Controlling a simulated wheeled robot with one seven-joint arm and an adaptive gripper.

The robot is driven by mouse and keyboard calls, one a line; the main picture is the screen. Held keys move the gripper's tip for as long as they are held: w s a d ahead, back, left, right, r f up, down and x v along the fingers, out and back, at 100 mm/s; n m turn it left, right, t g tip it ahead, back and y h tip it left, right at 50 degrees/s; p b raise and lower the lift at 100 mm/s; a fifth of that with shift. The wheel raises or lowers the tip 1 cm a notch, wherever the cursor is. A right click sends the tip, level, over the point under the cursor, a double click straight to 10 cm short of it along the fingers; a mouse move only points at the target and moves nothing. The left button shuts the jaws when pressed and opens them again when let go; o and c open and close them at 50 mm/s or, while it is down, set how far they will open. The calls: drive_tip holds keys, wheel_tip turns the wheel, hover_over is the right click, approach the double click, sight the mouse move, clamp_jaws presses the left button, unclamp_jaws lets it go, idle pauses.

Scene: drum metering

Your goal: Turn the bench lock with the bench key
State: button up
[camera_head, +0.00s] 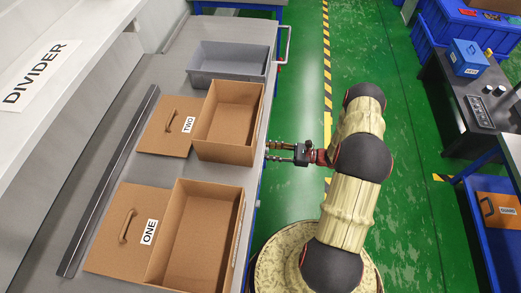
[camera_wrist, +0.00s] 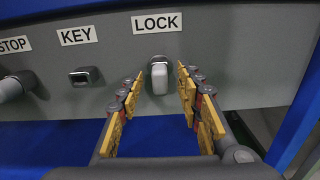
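In the wrist view, a pale grey upright block, apparently the head of the bench key (camera_wrist: 159,78), stands out from the bench lock (camera_wrist: 157,59) under the LOCK label. The holder (camera_wrist: 85,76) under the KEY label shows a dark slot and no key head. My gripper (camera_wrist: 160,90) is open, with one yellow-padded finger on each side of the key head and a visible gap on both sides. In the head view, my gripper (camera_head: 270,152) is at the bench's right edge; the lock and key are hidden there.
A grey stop handle (camera_wrist: 14,87) projects from the panel at left. On the bench (camera_head: 176,75) stand two open cardboard boxes (camera_head: 247,100) (camera_head: 237,215), their lids beside them, and a grey tray (camera_head: 232,83). Green floor (camera_head: 300,90) is clear right of the bench.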

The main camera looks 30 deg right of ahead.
drive_tip(key=shift+d, duration=0.1)
drive_tip(key=v, duration=1.2)
